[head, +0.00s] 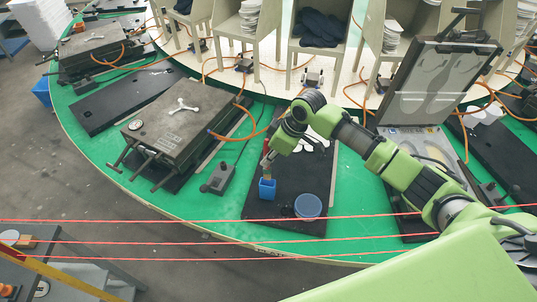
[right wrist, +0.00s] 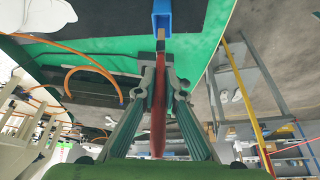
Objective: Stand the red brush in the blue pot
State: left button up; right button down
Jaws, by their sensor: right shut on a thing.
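The blue pot (head: 267,189) is a small square-sided container on a dark board on the green carousel top. It also shows at the top of the right wrist view (right wrist: 162,15). My right gripper (head: 267,160) is directly above the pot. It is shut on the red brush (right wrist: 158,115), whose red handle runs between the two fingers. The brush's tan lower end (head: 266,173) points down at the pot's mouth; I cannot tell whether its tip is inside. My left gripper is in neither view.
A round blue-topped container (head: 307,206) stands right of the pot on the same dark board (head: 285,222). A small grey box (head: 218,178) and a large metal press (head: 180,122) are to the left. Red lines (head: 150,241) cross the front. An open mould (head: 440,75) stands behind my arm.

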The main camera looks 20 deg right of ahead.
aim_at(269, 173)
jog(key=shift+f+b, duration=1.45)
jog(key=shift+f, duration=1.45)
jog(key=shift+f+b, duration=0.65)
jog(key=shift+f, duration=0.95)
jog(key=c, duration=2)
grip_release()
jog(key=shift+c, duration=0.2)
jog(key=v, duration=1.2)
